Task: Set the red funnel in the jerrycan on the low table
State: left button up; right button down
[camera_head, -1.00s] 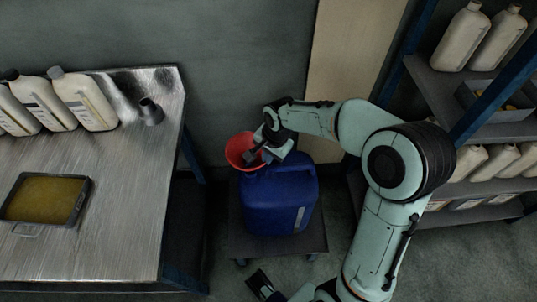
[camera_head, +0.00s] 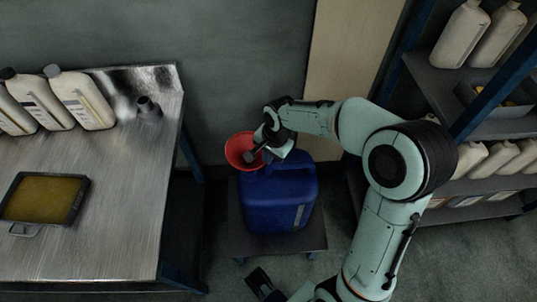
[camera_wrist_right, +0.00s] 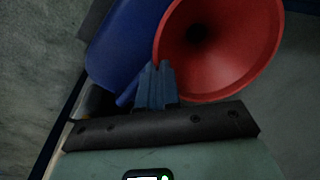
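The red funnel (camera_head: 236,148) is at the back left of the blue jerrycan (camera_head: 275,208), its wide mouth facing up. Its spout is hidden, so I cannot tell whether it is in the jerrycan's opening. The jerrycan stands upright on the low dark table (camera_head: 315,232). My right gripper (camera_head: 254,155) is shut on the funnel's rim. In the right wrist view, its fingers (camera_wrist_right: 156,82) are close together at the rim of the funnel (camera_wrist_right: 220,45), with the jerrycan (camera_wrist_right: 125,45) behind. A dark end piece, apparently my left gripper (camera_head: 262,283), shows at the bottom; its fingers are unclear.
A metal workbench (camera_head: 110,200) on the left holds white bottles (camera_head: 80,100), a grey spouted piece (camera_head: 149,108) and a pan of yellow liquid (camera_head: 45,198). A shelf rack (camera_head: 480,135) with bottles is on the right. Open floor lies around the low table.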

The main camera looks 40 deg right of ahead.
jog(key=shift+f, duration=0.15)
jog(key=shift+s+f+b, duration=0.1)
jog(key=shift+f+b, duration=0.35)
jog(key=shift+f, duration=0.05)
jog(key=shift+s+f, duration=0.15)
jog(key=shift+f, duration=0.25)
